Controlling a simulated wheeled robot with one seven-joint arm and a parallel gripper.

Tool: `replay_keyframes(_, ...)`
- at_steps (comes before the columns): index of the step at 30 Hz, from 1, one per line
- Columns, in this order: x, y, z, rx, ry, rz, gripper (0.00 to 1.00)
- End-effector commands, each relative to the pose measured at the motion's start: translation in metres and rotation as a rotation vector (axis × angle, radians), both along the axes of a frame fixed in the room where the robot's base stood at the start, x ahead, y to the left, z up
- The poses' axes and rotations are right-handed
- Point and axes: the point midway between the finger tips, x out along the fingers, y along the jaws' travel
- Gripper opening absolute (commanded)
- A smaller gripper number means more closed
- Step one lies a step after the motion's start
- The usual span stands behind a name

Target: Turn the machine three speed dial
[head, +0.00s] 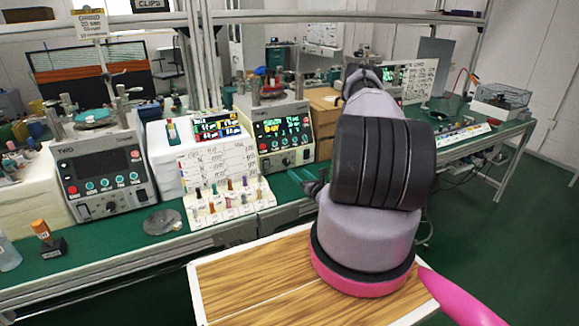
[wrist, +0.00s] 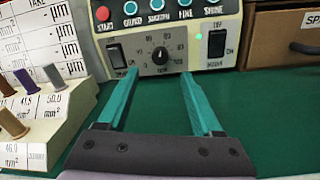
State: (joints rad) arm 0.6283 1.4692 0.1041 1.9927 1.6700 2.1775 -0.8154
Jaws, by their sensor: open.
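The machine with the lit screen (head: 284,132) stands at the middle of the bench, a cream box with a row of buttons. Its speed dial (wrist: 160,56) is a small black knob with a white pointer, centred low on the front panel in the wrist view. The dial looks small in the head view (head: 285,162). My gripper (wrist: 160,76) is open, its two teal fingers spread to either side below the dial, with nothing between them. In the head view my gripper (head: 302,178) is partly hidden by my arm. Contact with the panel cannot be told.
Black rocker switches (wrist: 117,55) and (wrist: 217,44) flank the dial. A sample rack (wrist: 55,112) with coloured pegs stands close on the left. A brown drawer box (wrist: 284,40) is at the right. Machine two (head: 103,172) is further left.

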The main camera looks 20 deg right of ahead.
Motion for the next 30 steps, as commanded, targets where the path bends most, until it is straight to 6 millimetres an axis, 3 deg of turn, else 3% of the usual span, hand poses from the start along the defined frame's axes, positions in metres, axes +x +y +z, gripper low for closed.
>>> replay_keyframes(6,0.044,0.004,0.001,-0.003,-0.003,0.003,0.67)
replay_keyframes(12,0.069,0.006,0.000,0.001,-0.002,0.001,0.67)
replay_keyframes(24,0.077,0.006,0.000,0.003,0.000,0.000,0.67)
replay_keyframes(25,0.077,0.006,0.000,0.003,0.000,0.000,0.59)
replay_keyframes(27,0.077,0.006,0.000,0.003,0.000,0.000,0.32)
replay_keyframes(30,0.077,0.006,0.000,0.003,0.000,0.000,0.00)
